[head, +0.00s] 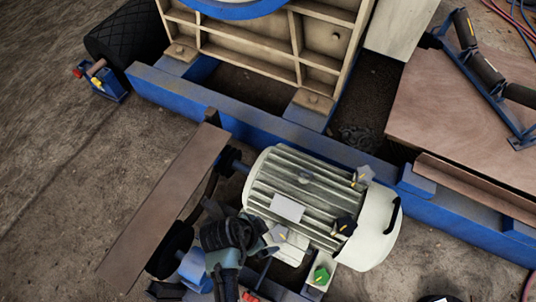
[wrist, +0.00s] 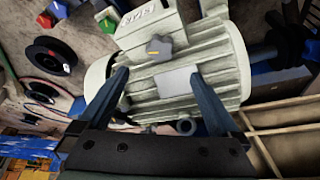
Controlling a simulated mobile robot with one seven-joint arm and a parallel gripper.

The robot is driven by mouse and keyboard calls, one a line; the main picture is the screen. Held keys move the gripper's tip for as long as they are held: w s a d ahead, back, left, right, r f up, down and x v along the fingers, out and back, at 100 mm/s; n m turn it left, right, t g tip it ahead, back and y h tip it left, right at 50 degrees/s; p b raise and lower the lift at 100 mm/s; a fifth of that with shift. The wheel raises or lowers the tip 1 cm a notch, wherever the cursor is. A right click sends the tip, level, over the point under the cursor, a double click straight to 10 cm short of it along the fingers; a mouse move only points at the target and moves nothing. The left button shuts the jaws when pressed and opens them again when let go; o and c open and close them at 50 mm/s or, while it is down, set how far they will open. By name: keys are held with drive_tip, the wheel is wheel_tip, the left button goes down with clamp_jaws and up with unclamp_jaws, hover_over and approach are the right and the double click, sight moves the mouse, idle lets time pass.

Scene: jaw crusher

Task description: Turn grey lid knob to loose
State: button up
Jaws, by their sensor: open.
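A grey star-shaped knob with a yellow mark (wrist: 158,47) sits on the pale lid of a box on the motor, in the wrist view. In the head view a grey knob (head: 277,236) shows on the motor's near side, right beside my gripper (head: 245,234). In the wrist view my gripper (wrist: 158,77) is open and empty, with its two fingers spread wide. The knob lies beyond the fingertips, roughly centred between them, and does not look touched. The pale ribbed motor (head: 310,181) fills the space below my fingers. The knob's exact setting is hard to read.
Another grey knob (head: 362,177) and a black knob (head: 344,226) stand on the motor's right part. A green knob (head: 320,275) on a pale box is at lower right of the arm. A blue frame rail (head: 270,134) runs behind the motor. A brown guard (head: 165,205) stands left.

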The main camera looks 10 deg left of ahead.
drive_tip(key=w+r+t+p, duration=0.2)
drive_tip(key=w+r, duration=0.3)
drive_tip(key=r, duration=0.3)
drive_tip(key=w+r+n+t+y+p, duration=0.1)
drive_tip(key=w+r+t+p, duration=0.1)
drive_tip(key=w+r, duration=0.4)
wheel_tip(320, 180, up, 3)
drive_tip(key=shift+w+a+r+n+p, duration=0.1)
drive_tip(key=shift+w+a+n+p, duration=0.1)
drive_tip(key=shift+a+n+p, duration=0.15)
